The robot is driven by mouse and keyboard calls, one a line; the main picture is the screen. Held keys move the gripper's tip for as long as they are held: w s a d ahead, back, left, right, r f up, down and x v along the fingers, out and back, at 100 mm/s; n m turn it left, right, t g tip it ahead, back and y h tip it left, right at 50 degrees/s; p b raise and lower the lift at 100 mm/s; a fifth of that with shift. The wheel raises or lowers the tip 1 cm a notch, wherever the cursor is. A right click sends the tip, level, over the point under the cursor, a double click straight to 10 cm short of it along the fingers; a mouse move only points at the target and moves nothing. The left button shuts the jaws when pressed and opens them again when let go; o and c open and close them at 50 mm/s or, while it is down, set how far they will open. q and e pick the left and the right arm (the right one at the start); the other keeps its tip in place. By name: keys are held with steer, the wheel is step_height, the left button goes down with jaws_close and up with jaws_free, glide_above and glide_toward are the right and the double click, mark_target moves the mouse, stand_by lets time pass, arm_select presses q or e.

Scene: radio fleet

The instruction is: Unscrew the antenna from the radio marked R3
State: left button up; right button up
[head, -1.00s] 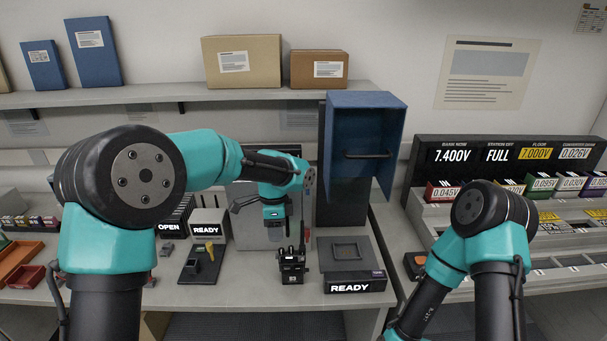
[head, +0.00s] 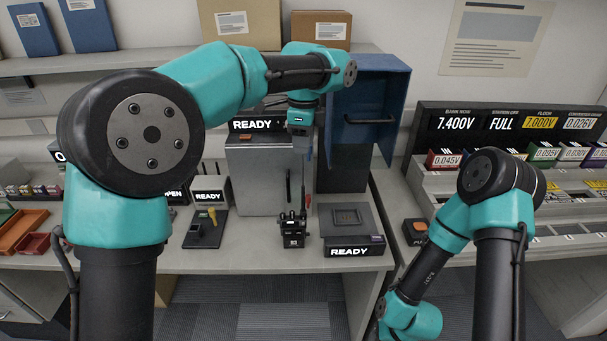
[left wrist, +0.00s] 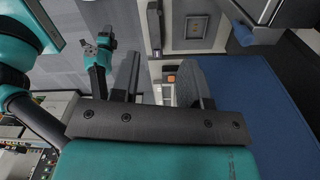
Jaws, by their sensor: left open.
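The radio marked R3 (head: 293,240) stands upright on the bench in the middle of the head view, small and black with several knobs on top. A thin dark upright bar (head: 289,187) shows just above it; I cannot tell whether this is the antenna or something on the metal box behind. My left gripper (head: 303,168) hangs pointing down above and behind the radio, apart from it. In the left wrist view the left gripper (left wrist: 162,72) is open, with nothing between its fingers. The right gripper is out of the head view, below its arm.
A READY station (head: 352,243) with a framed recess is right of the radio. A black holder with a yellow part (head: 207,228) is left. A metal box (head: 255,180) stands behind. A blue cabinet (head: 368,100) with a handle is close right of the left wrist.

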arm_select(q)
glide_above(303, 210)
steer(key=f, duration=1.6)
steer(key=shift+w+f, duration=0.25)
steer(key=shift+w, duration=0.05)
jaws_close()
